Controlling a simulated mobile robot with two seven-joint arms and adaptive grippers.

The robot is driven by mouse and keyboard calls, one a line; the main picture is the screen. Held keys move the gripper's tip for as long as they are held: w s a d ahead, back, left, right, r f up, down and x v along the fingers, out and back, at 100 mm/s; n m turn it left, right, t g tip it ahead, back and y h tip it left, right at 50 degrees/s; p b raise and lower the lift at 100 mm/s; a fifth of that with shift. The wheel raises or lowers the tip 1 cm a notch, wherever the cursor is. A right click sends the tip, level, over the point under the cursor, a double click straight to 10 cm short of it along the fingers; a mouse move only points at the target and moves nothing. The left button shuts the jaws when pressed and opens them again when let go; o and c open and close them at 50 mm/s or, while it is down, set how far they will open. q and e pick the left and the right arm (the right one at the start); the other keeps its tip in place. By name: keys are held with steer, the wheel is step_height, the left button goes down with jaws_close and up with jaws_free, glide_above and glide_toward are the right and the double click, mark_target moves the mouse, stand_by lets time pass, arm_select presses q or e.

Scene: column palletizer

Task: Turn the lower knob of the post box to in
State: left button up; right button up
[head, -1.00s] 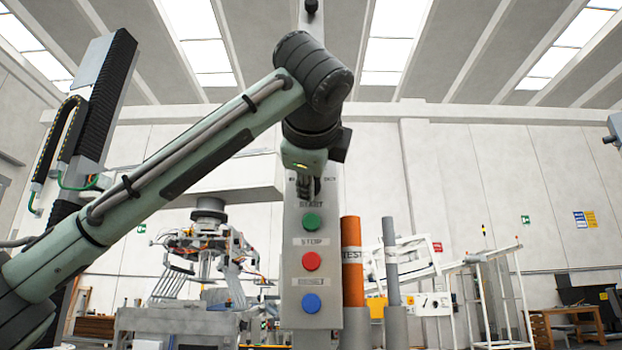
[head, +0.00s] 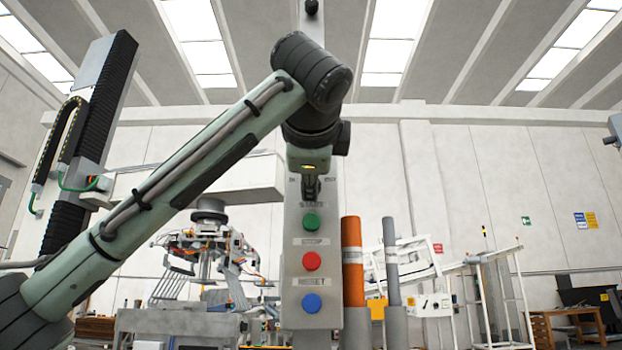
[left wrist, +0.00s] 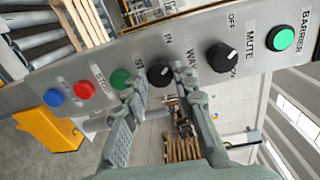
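The grey post box (head: 333,265) stands upright at the centre of the head view. In the left wrist view its panel (left wrist: 115,52) lies sideways. The lower knob (left wrist: 160,72) is black and round with a white mark, beside the letters IN. The upper black knob (left wrist: 221,58) is beside MUTE and OFF. My left gripper (head: 311,190) is in front of the panel above the green button. The left wrist view shows its fingers (left wrist: 156,82) apart, one on each side of the lower knob; contact cannot be told. The gripper hides the knob in the head view. My right gripper is out of view.
Below the knobs are green (head: 311,222), red (head: 312,261) and blue (head: 312,303) buttons. A green BARRIER button (left wrist: 282,39) is at the box's other end. An orange post (head: 352,265) and a grey post (head: 391,262) stand just right of the box.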

arm_select(q)
steer(key=o, duration=0.5)
steer(key=shift+c, duration=0.2)
steer(key=s, duration=1.2)
steer(key=shift+r, duration=0.2)
